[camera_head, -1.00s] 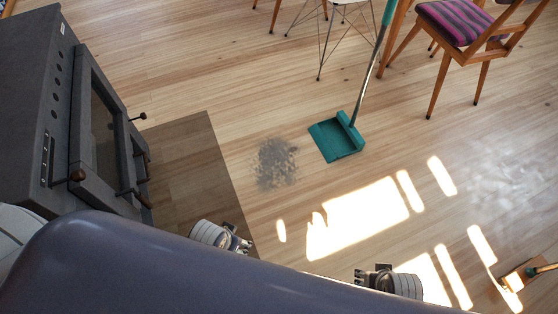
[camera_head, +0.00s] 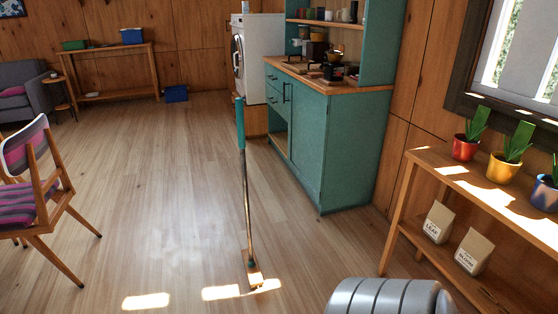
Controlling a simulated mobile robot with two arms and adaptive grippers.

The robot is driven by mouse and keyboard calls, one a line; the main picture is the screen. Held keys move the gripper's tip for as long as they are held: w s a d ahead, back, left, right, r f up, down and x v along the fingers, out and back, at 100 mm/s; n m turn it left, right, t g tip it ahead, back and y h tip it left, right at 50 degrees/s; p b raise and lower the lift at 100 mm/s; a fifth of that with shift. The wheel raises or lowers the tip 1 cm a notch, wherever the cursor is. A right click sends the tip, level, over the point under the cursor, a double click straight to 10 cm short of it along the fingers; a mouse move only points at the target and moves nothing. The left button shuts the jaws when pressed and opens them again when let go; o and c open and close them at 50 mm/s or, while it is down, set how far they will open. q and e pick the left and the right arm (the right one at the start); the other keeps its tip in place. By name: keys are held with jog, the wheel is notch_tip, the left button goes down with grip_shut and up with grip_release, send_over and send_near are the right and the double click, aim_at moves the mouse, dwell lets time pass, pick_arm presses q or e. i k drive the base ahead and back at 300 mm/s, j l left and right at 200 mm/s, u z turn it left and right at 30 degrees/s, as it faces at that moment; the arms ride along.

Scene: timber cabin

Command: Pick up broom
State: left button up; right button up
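The broom (camera_head: 246,195) stands upright on the wooden floor, a little left of the middle of the view. Its long handle has a teal grip (camera_head: 240,122) at the top and a metal shaft below. Its small wood-coloured head (camera_head: 253,272) rests on the floor beside a sunlit patch. A grey ribbed part of my arm shows at the bottom right, well to the right of the broom. No gripper fingers show in this view, and nothing is touching the broom.
A teal cabinet (camera_head: 325,150) stands behind the broom to the right. A wooden shelf (camera_head: 440,158) with potted plants runs along the right wall. A chair (camera_head: 35,185) with a striped seat is at the left. The floor (camera_head: 160,190) between chair and cabinet is open.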

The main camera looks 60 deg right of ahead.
aim_at(255, 277)
jog(key=z, duration=1.65)
